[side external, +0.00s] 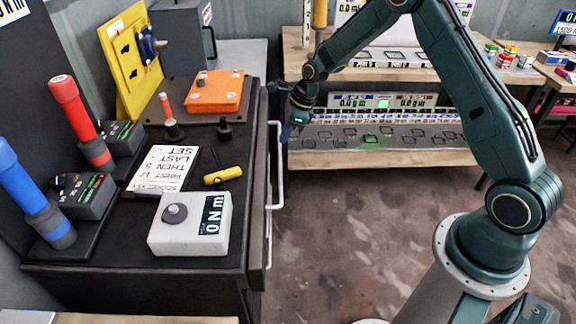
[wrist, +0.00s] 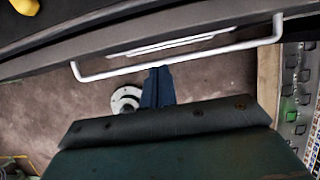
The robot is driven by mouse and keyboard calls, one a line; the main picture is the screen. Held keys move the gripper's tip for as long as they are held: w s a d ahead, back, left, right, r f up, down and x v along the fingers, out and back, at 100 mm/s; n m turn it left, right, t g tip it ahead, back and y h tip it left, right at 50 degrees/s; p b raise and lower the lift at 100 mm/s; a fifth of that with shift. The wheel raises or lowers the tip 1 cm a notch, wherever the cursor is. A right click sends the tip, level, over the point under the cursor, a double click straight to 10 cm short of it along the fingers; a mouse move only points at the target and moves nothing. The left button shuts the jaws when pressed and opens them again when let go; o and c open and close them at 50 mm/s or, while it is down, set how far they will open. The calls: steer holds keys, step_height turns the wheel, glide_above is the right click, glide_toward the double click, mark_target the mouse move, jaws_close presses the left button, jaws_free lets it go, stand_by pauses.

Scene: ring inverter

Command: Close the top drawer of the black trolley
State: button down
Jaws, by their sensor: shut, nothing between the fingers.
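The black trolley (side external: 110,250) stands at left in the side view. Its top drawer's front (side external: 258,200) runs along the right side, with a white bar handle (side external: 280,165). The front seems to stand slightly out from the top's edge; how far is unclear. In the wrist view the drawer front (wrist: 50,62) and its handle (wrist: 215,49) cross the upper part. My gripper (side external: 290,132) is shut and empty, on the outer side of the drawer near the handle's far end. In the wrist view its blue fingertips (wrist: 158,72) point at the handle's middle; contact is unclear.
On the trolley top lie a white torque display box (side external: 190,223), a yellow tool (side external: 223,175), an orange plate (side external: 213,91) and red and blue handled tools. A wooden bench (side external: 400,157) stands behind. The floor (side external: 340,230) right of the trolley is clear.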

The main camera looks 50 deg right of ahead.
steer(key=c, duration=1.7)
jaws_free()
steer(key=shift+o, duration=0.8)
steer(key=shift+f, duration=0.15)
steer(key=n+t+y, duration=0.7)
steer(key=n+y, duration=0.1)
steer(key=n, duration=0.9)
glide_toward(280, 155)
steer(key=s+d, duration=0.1)
steer(key=s, duration=0.1)
steer(key=shift+s+d+f+n+t, duration=0.25)
steer(key=shift+s+d+n+t, duration=0.25)
steer(key=shift+d, duration=0.2)
steer(key=shift+w+a, duration=0.1)
steer(key=x, duration=1.3)
steer(key=shift+w+a+f, duration=0.1)
steer(key=shift+w+a, duration=0.05)
steer(key=shift+w, duration=0.05)
